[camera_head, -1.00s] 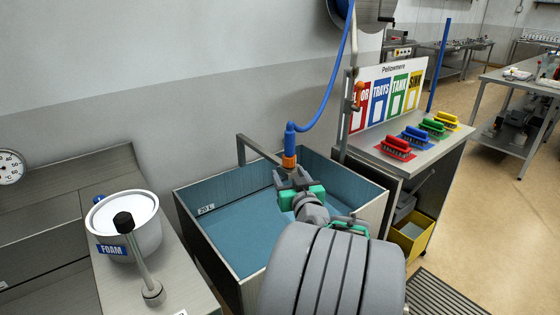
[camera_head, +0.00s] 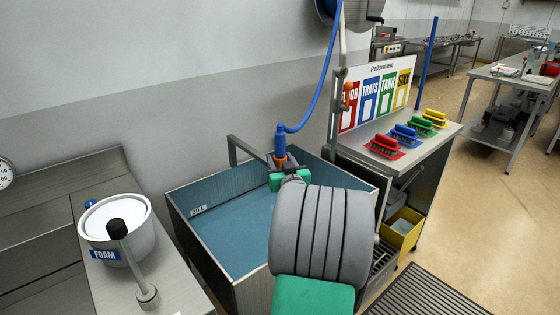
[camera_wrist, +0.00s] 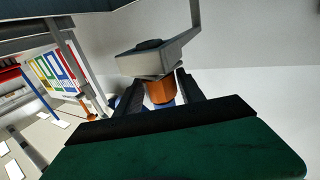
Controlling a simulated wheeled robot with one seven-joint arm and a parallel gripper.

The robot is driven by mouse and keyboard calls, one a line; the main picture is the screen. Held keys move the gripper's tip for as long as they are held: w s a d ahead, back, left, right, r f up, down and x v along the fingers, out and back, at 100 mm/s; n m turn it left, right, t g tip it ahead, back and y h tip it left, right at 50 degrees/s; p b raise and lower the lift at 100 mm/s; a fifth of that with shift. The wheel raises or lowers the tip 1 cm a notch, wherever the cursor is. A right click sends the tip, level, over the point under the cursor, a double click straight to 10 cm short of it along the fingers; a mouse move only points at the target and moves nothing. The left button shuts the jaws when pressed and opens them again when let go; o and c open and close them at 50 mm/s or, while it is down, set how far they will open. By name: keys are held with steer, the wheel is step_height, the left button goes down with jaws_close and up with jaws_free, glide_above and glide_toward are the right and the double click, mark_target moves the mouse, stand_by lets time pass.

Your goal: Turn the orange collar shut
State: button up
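The orange collar (camera_head: 281,161) sits at the lower end of a blue hose fitting (camera_head: 280,141) above the blue-lined basin. In the wrist view the orange collar (camera_wrist: 160,92) shows between the two dark fingers of my gripper (camera_wrist: 160,90). The fingers stand on either side of it, with what looks like a narrow gap at each side; contact is not clear. In the head view my gripper (camera_head: 287,173) is at the collar, and my grey wrist hides much of it. A grey metal bracket (camera_wrist: 160,56) with a block end is right beside the collar.
The basin (camera_head: 208,250) lies below my arm. A white FOAM tub (camera_head: 116,231) and a black-knobbed lever (camera_head: 133,255) stand on the left counter. Coloured brushes (camera_head: 404,133) lie on the right bench. The blue hose (camera_head: 327,90) rises above the collar.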

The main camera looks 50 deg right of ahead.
jaws_close()
steer(key=shift+a+r+m+h, duration=0.1)
steer(key=shift+m+h, duration=0.2)
steer(key=shift+h, duration=0.1)
steer(key=shift+g, duration=0.3)
steer(key=shift+o, duration=1.8)
jaws_free()
